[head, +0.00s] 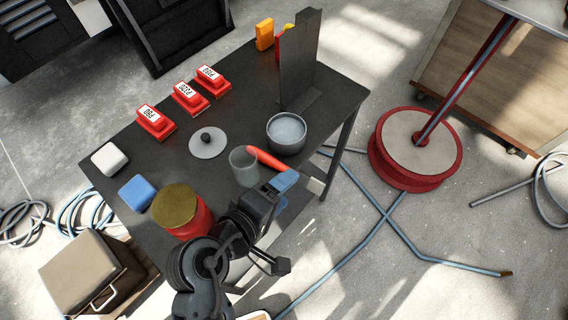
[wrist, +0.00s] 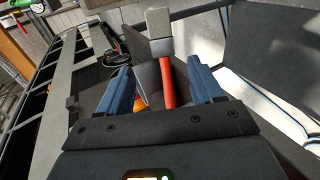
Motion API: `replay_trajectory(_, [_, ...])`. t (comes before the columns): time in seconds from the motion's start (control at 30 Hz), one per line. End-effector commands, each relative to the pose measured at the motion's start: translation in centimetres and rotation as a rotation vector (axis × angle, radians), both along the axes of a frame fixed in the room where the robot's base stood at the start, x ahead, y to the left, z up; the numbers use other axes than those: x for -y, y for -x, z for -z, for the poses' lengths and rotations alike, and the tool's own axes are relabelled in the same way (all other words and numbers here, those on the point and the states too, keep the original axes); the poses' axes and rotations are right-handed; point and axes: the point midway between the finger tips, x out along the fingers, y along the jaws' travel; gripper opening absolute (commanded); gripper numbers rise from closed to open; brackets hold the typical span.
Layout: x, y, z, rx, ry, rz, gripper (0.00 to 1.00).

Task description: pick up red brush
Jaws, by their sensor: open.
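The red brush leans out of a grey cup (head: 243,166) on the dark table, its red handle (head: 265,158) slanting right. Its pale head (head: 315,185) shows past my fingers, near the table's right edge. In the wrist view the red handle (wrist: 168,84) runs between my blue fingers, nearer the right one, with the grey head (wrist: 160,30) beyond the fingertips. My gripper (head: 284,190) is open around the handle, also in the wrist view (wrist: 160,68); I see a gap on the left side. Contact on the right is unclear. The handle's lower end is hidden.
A grey bowl (head: 286,134) stands just behind the cup, and a knobbed lid (head: 207,142) lies left of it. A red can with a gold lid (head: 178,207) is close to my arm. Several red blocks (head: 156,121) and an upright dark plate (head: 298,60) stand farther back.

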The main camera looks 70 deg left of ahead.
Motion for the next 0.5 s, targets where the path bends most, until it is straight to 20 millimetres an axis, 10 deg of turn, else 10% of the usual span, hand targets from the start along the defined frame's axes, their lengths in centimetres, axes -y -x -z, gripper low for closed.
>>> replay_trajectory(0.5, [-2.3,-4.3,3.1,-0.002,-0.001,-0.001,0.66])
